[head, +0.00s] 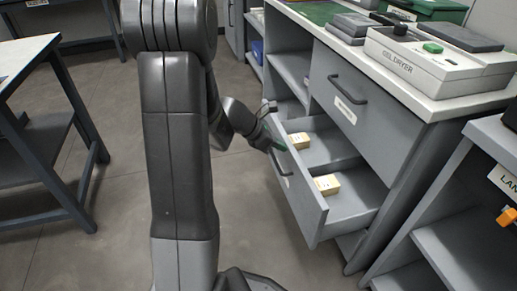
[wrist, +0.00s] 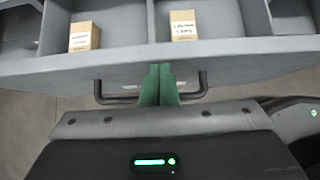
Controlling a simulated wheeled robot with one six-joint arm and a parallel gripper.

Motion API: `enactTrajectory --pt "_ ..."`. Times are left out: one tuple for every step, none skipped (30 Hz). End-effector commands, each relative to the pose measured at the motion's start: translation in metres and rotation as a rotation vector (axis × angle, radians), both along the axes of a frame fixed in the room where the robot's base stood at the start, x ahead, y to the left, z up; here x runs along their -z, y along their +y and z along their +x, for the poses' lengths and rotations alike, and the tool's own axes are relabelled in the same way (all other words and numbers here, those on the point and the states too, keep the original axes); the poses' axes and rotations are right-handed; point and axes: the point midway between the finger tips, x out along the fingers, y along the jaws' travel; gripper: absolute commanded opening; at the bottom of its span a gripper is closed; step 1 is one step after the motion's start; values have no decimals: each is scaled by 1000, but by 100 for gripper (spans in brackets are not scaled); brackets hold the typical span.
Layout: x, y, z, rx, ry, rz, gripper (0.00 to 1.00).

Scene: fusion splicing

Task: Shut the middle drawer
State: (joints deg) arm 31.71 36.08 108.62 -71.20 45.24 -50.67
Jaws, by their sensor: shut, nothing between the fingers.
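The middle drawer (head: 318,207) is pulled out of the grey cabinet below a closed top drawer (head: 350,100). Two small labelled boxes lie in it, one (head: 326,184) nearer and one (head: 299,140) farther. In the wrist view the drawer front (wrist: 240,58) runs across the picture, with its dark bar handle (wrist: 112,97) below. My gripper (wrist: 160,82) has green fingers, shut and empty. They are at the middle of the handle, close to the drawer front; I cannot tell whether they touch it. In the head view my gripper (head: 279,143) is at the drawer front, partly hidden by my arm.
A gel dryer (head: 420,68) and other equipment stand on the cabinet's worktop. Another grey shelf unit (head: 455,220) stands close on the right. A table (head: 30,125) is at the left. The floor (head: 110,225) between is clear.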

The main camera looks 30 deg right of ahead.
Motion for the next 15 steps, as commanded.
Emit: enactTrajectory --pt "0 -16 -5 6 -1 0 0" --pt "0 -24 -7 8 -1 0 0" --pt "0 -34 -10 6 -1 0 0" --pt "0 -43 -12 6 -1 0 0" --pt "0 -50 -13 6 0 0 0" --pt "-1 -60 -16 6 0 0 0" --pt "-1 -68 -18 6 -1 0 0" --pt "-1 -75 -19 6 0 1 0" --pt "-1 -84 -21 5 1 0 0" --pt "-1 -91 -23 4 0 0 0" --pt "-1 -97 -24 4 -1 0 0" --pt "-1 -105 -26 3 0 0 0" --pt "-1 -110 -28 4 1 0 0" --pt "-1 -116 -29 4 0 0 0" --pt "-1 -122 -30 3 -1 0 0"
